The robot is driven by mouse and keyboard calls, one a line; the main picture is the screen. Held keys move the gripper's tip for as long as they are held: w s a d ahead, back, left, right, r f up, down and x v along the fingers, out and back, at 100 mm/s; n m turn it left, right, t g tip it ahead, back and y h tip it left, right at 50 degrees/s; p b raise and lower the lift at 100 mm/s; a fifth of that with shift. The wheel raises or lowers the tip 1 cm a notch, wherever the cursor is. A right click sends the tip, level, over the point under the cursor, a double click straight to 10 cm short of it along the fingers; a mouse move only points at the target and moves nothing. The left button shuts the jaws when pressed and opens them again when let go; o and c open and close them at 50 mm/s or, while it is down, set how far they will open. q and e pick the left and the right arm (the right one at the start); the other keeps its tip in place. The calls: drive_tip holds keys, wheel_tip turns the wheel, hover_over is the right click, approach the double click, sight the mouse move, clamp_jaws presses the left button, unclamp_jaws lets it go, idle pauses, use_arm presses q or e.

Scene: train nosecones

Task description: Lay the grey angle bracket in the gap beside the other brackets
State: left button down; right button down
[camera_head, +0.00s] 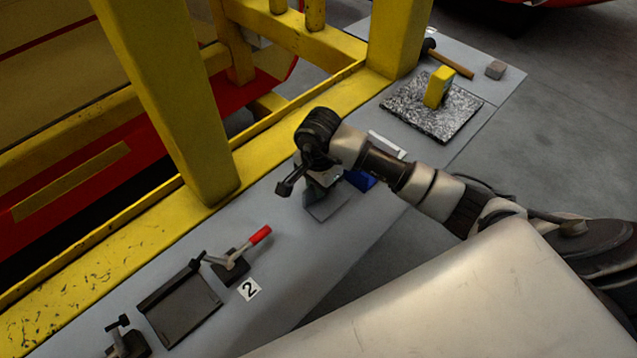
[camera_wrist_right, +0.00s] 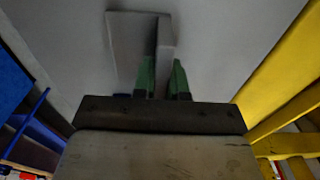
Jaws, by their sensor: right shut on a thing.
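The grey angle bracket (camera_head: 328,204) is at my right gripper (camera_head: 322,180), low over the grey bench top in the head view. In the right wrist view the bracket (camera_wrist_right: 128,38) shows a flat plate and an upright flange. The green fingers of my right gripper (camera_wrist_right: 163,80) are shut on that flange, one on each side. I cannot tell whether the bracket touches the surface. My left gripper is not in view.
A blue container (camera_head: 361,181) stands just right of my right gripper. A red-handled clamp (camera_head: 232,265), a dark flat plate (camera_head: 184,311) and a "2" label (camera_head: 249,289) are nearer. A yellow frame (camera_head: 190,110) borders the bench. A yellow block (camera_head: 438,86) sits on a speckled mat (camera_head: 420,117).

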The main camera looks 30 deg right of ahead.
drive_tip(key=c, duration=1.2)
unclamp_jaws()
drive_tip(key=shift+o, duration=0.2)
wheel_tip(320, 180, up, 11)
drive_tip(key=shift+r+b, duration=0.1)
drive_tip(key=shift+b, duration=1.05)
drive_tip(key=shift+r, duration=0.5)
